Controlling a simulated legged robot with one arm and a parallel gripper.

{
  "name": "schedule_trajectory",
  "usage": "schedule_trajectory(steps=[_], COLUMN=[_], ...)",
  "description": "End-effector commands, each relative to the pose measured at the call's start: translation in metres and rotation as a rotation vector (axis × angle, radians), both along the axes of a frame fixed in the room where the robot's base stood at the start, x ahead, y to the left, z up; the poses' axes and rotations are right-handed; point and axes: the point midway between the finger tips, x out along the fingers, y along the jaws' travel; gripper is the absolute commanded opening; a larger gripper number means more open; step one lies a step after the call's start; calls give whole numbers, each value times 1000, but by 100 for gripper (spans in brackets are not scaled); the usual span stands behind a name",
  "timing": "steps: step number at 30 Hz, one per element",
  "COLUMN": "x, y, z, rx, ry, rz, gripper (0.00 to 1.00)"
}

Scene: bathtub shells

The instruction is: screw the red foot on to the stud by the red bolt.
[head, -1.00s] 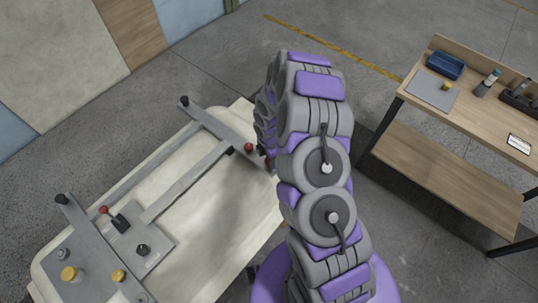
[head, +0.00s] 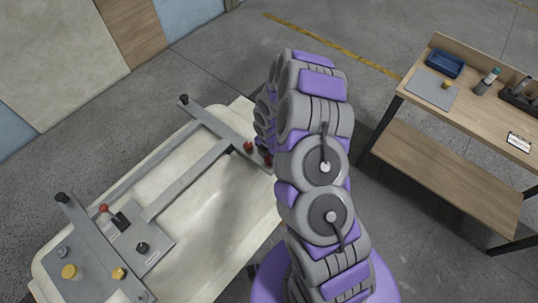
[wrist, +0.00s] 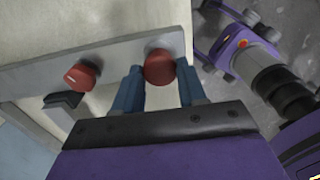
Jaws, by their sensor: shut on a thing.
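In the wrist view my gripper (wrist: 160,88) has its two blue fingers closed on either side of the red foot (wrist: 159,67), a round red piece. The foot is at the grey crossbar's end; its underside and any stud are hidden, so I cannot tell how far it is seated. The red bolt (wrist: 82,74) is a red round head on the same bar, to the left of the foot and apart from it. In the head view the red bolt (head: 248,147) shows beside my arm, and my gripper is hidden behind the arm.
The grey frame (head: 185,155) lies on the pale tub shell (head: 215,225). A workbench (head: 470,105) stands at right, with open floor between.

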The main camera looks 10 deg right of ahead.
Motion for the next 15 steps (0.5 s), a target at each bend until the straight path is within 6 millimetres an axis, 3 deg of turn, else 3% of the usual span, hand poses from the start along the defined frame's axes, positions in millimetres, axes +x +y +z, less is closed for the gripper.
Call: schedule_trajectory(steps=[4, 7, 15], x=[3, 3, 4], y=[0, 0, 0], z=[1, 1, 0], rx=[1, 1, 0], ry=[-7, -8, -11], rz=[-4, -67, -467], gripper=[5, 5, 5])
